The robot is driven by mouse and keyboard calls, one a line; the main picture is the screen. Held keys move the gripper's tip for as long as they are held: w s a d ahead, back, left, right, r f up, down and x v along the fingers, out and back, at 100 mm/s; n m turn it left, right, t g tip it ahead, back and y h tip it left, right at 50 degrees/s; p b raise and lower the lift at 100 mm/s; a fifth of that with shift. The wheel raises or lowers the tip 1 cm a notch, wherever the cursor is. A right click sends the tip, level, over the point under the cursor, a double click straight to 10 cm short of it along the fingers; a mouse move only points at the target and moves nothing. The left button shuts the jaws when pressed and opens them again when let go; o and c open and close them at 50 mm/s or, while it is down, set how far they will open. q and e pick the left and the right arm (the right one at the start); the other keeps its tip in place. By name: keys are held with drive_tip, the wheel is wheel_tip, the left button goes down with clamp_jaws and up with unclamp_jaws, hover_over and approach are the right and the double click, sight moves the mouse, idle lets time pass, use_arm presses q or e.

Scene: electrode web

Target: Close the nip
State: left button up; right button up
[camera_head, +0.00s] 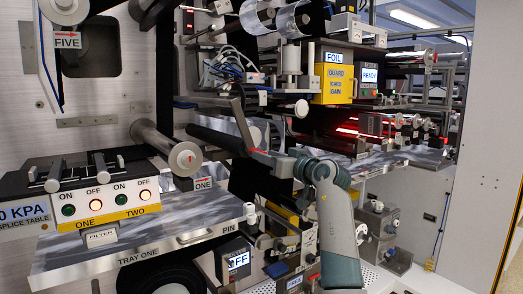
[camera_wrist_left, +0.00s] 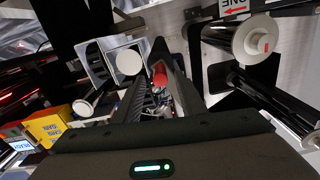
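My right gripper is not in view.
A roller (camera_head: 186,158) with a pale end cap sticks out left of the gripper. Below it are tray one (camera_head: 130,255) and a switch box (camera_head: 90,195). A yellow guard box (camera_head: 334,84) stands at upper right. Red-lit rollers (camera_head: 370,130) lie right. A white panel (camera_head: 487,120) bounds the right.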

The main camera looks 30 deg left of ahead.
use_arm(q)
drive_tip(key=shift+p+x, duration=0.5)
drive_tip(key=shift+x, duration=1.25)
clamp_jaws()
